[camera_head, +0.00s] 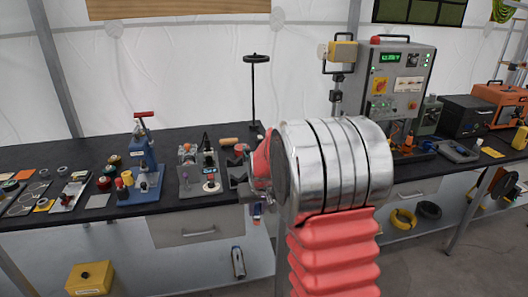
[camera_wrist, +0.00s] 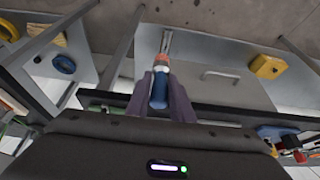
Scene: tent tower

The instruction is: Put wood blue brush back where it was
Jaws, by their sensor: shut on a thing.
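The brush (camera_wrist: 159,92) is in the wrist view, with a blue lower part, a pale band and an orange-brown end pointing up in the picture. My gripper (camera_wrist: 160,84) has its two dark fingers on either side of the blue part and is shut on it. The brush appears held in the air in front of the bench edge. In the head view, my gripper (camera_head: 257,207) is small and low beside the bench front, left of my arm's big metal joint. Brush details are too small to tell there.
The black bench (camera_head: 120,222) carries a blue press (camera_head: 146,165), a black stand (camera_head: 254,95) and a grey control box (camera_head: 398,85). Below are a drawer (camera_head: 198,233), a yellow box (camera_head: 90,278) and cable coils (camera_head: 403,219). My arm hides part of the bench.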

